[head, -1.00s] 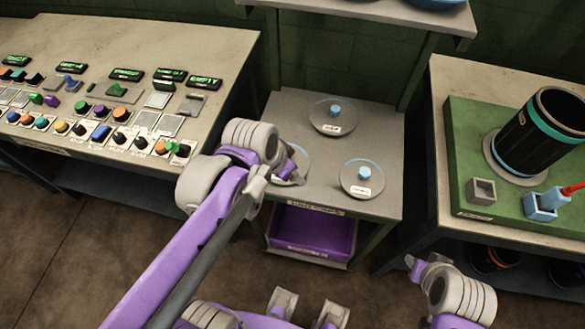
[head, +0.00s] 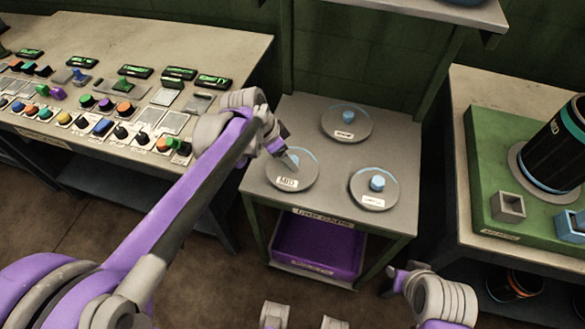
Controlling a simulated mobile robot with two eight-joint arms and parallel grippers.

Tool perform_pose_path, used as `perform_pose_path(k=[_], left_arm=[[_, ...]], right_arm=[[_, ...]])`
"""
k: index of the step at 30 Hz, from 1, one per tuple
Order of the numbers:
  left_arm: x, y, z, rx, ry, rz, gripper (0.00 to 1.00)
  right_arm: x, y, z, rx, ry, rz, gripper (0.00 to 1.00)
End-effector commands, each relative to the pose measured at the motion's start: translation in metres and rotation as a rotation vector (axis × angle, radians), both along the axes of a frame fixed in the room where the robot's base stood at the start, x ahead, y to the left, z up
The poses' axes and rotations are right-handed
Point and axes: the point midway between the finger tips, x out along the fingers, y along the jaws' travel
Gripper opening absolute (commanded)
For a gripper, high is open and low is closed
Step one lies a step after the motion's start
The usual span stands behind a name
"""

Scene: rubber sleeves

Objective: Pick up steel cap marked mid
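The steel cap marked MID (head: 306,175) is a round grey disc with a small light-blue knob. It lies flat at the front left of the small grey stand's top. My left gripper (head: 287,157) reaches in from the left, its fingers at the cap's upper-left side close to the knob. Its fingers overlap the knob in the picture, so I cannot tell whether they touch it or how far apart they are. My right gripper (head: 394,280) is low at the right, in front of the stand and away from the caps; its finger gap is unclear.
Two similar caps lie on the stand, one at the back (head: 362,128) and one at the front right (head: 363,195). A purple bin (head: 318,243) sits below. A control bench (head: 180,45) stands left. A green board (head: 485,140) with a black cylinder (head: 552,150) is right.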

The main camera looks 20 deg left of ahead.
Motion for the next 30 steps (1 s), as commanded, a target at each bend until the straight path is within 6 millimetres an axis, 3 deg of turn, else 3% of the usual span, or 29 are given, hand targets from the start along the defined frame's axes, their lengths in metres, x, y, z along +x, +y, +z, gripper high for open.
perform_pose_path(k=[7, 16, 27, 29, 30], left_arm=[[0.013, -0.012, -0.032, 0.0, 0.0, 0.0, 0.78], [0.014, -0.013, -0.035, 0.001, -0.001, 0.0, 0.78], [0.014, -0.013, -0.035, 0.001, -0.001, 0.0, 0.11], [0.014, -0.013, -0.035, 0.001, -0.001, 0.0, 0.0], [0.014, -0.013, -0.035, 0.001, -0.001, 0.0, 0.0]], right_arm=[[-0.001, 0.0, -0.005, 0.0, 0.002, 0.0, 0.4], [-0.001, 0.0, -0.006, 0.0, 0.002, 0.0, 0.4], [-0.001, 0.0, -0.006, 0.0, 0.002, 0.0, 0.4], [-0.001, 0.0, -0.006, 0.0, 0.002, 0.0, 0.4], [-0.001, 0.0, -0.006, 0.0, 0.002, 0.0, 0.4]])
